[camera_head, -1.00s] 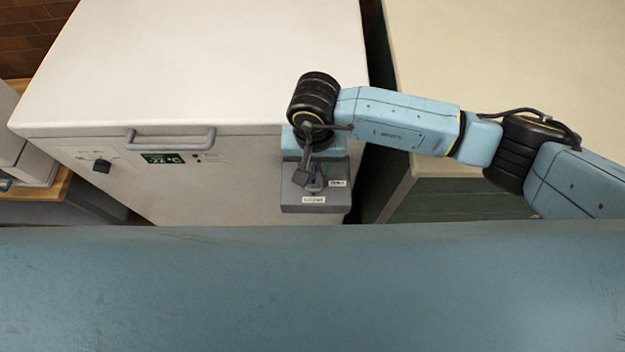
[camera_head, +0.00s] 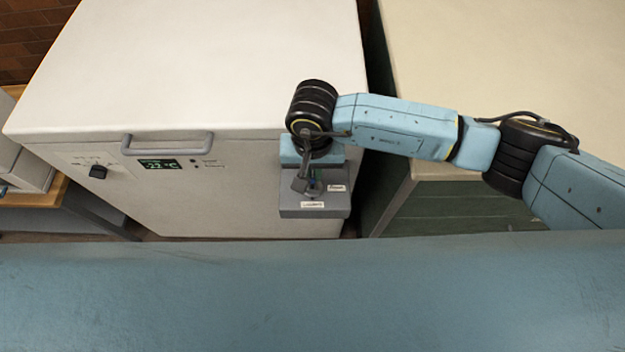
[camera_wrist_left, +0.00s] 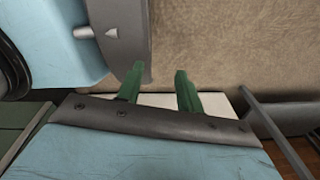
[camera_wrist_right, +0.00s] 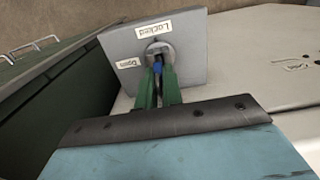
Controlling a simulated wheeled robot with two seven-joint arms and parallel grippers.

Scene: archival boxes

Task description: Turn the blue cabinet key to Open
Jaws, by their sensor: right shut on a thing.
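The blue key (camera_wrist_right: 157,68) sits in a round metal lock on a grey lock box (camera_wrist_right: 190,58) on the front of the white cabinet (camera_head: 215,190). The box has a "Locked" label (camera_wrist_right: 154,30) and an "Open" label (camera_wrist_right: 129,63), upside down in the right wrist view. In the head view, the box (camera_head: 300,211) is partly hidden by my right arm. My right gripper (camera_wrist_right: 158,78) has its green fingers shut on the key. I cannot tell the key's exact angle. My left gripper (camera_wrist_left: 158,84) is open and empty, away from the lock.
The cabinet front has a grey handle (camera_head: 168,147), a display (camera_head: 160,165) reading about -22 °C and a black knob (camera_head: 98,172). A beige-topped unit (camera_head: 510,60) stands to the right, across a narrow gap.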

